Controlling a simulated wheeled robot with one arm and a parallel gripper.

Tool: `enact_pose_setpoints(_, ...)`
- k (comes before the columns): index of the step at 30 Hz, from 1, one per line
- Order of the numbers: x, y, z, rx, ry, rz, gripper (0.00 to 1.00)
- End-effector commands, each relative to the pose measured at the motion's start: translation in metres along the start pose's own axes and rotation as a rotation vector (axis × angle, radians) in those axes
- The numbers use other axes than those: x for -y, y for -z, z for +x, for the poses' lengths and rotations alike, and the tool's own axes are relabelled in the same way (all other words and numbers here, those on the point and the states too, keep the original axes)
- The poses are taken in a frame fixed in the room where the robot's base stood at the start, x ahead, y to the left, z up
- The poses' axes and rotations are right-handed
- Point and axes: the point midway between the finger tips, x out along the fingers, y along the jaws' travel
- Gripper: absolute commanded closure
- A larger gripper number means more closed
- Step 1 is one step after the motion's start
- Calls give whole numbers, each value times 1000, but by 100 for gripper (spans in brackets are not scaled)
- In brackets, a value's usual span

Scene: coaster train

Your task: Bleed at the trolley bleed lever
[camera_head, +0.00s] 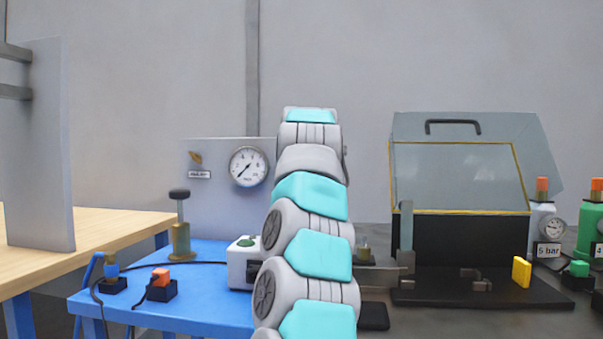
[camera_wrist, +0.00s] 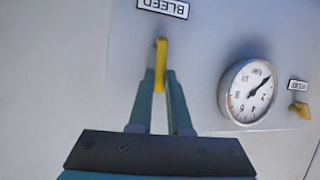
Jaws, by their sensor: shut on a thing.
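The bleed lever (camera_wrist: 161,62) is a yellow bar on a grey panel (camera_wrist: 60,60), below a label (camera_wrist: 163,8) that reads BLEED upside down in the wrist view. My gripper (camera_wrist: 160,82) is shut on the lever, with one teal finger on each side of it. In the head view my arm hides the lever and the gripper. A round pressure gauge (camera_wrist: 248,92) sits beside the lever on the same panel. It also shows in the head view (camera_head: 248,166), with its needle toward the lower left.
A second small lever (camera_wrist: 299,109) with its own label (camera_wrist: 298,85) is beyond the gauge. A blue trolley (camera_head: 215,290) carries a plunger (camera_head: 180,225) and plugs. A hooded black box (camera_head: 460,240) and gas bottles (camera_head: 543,225) stand at right; a wooden table (camera_head: 110,230) at left.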

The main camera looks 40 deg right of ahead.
Motion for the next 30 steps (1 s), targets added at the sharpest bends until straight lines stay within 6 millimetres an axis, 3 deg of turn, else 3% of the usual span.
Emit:
enact_pose_setpoints(20, -4, -3, 1, -6, 22, 56, 100)
enact_pose_setpoints(21, -4, -3, 1, -6, 22, 56, 80)
enact_pose_setpoints(23, -4, -3, 1, -7, 22, 56, 73)
enact_pose_setpoints(30, -3, -2, 0, -9, 22, 55, 71)
